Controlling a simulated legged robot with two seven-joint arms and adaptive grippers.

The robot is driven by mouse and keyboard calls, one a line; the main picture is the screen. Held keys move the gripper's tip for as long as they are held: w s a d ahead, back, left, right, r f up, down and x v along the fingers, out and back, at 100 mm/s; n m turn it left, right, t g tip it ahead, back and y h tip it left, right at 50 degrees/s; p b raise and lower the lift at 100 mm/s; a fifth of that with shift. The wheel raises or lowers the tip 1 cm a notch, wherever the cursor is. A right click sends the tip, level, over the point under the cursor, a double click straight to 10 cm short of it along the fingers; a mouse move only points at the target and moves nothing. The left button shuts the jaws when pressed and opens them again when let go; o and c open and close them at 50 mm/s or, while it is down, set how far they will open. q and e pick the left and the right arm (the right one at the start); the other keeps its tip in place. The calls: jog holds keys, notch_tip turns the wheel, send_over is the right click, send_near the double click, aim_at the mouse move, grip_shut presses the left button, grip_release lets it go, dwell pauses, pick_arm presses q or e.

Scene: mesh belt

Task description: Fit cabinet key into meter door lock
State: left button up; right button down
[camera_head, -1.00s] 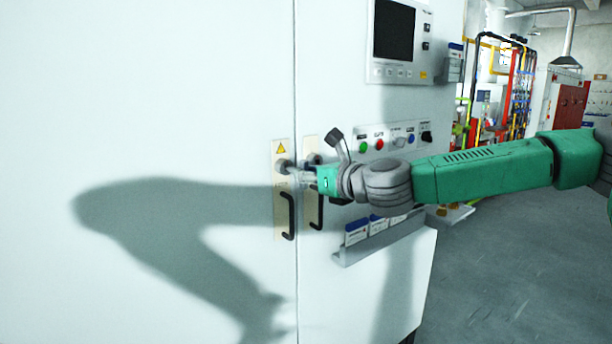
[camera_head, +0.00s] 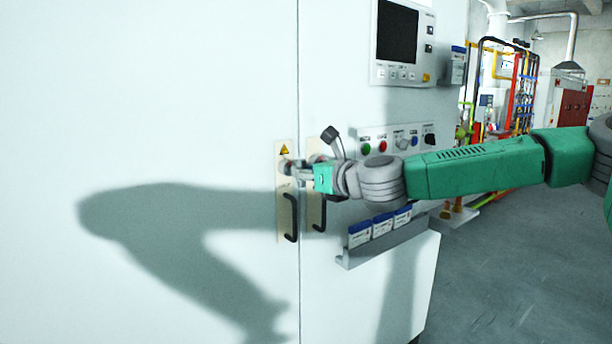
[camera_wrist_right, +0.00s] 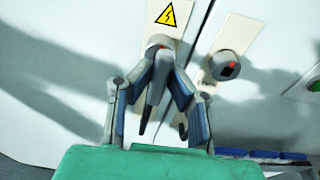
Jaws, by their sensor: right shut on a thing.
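The meter door is a tall white cabinet door (camera_head: 200,90) with a cream lock plate (camera_head: 286,225). The plate bears a yellow warning triangle and a black handle (camera_head: 291,218). My right gripper (camera_head: 292,168) is at the lock near the top of this plate. In the right wrist view its fingers (camera_wrist_right: 159,62) close in on a grey piece, seemingly the cabinet key (camera_wrist_right: 156,86), in front of the round lock (camera_wrist_right: 157,41). The fingers hide most of the lock, so I cannot tell how deep the key sits. My left gripper is not in view.
A button panel (camera_head: 398,142), a display (camera_head: 398,32) and a card shelf (camera_head: 388,237) are on the cabinet's right part. Open floor (camera_head: 520,250) lies to the right.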

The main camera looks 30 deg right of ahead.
jog(key=shift+w, duration=0.45)
jog(key=c, duration=1.4)
grip_release()
jog(key=shift+s, duration=0.1)
jog(key=s, duration=0.3)
jog(key=s+r, duration=0.1)
jog(key=s, duration=0.3)
jog(key=s+d, duration=0.1)
jog(key=s, duration=0.3)
jog(key=shift+s+d+r, duration=0.1)
jog(key=shift+s+r, duration=0.1)
jog(key=shift+s, duration=0.05)
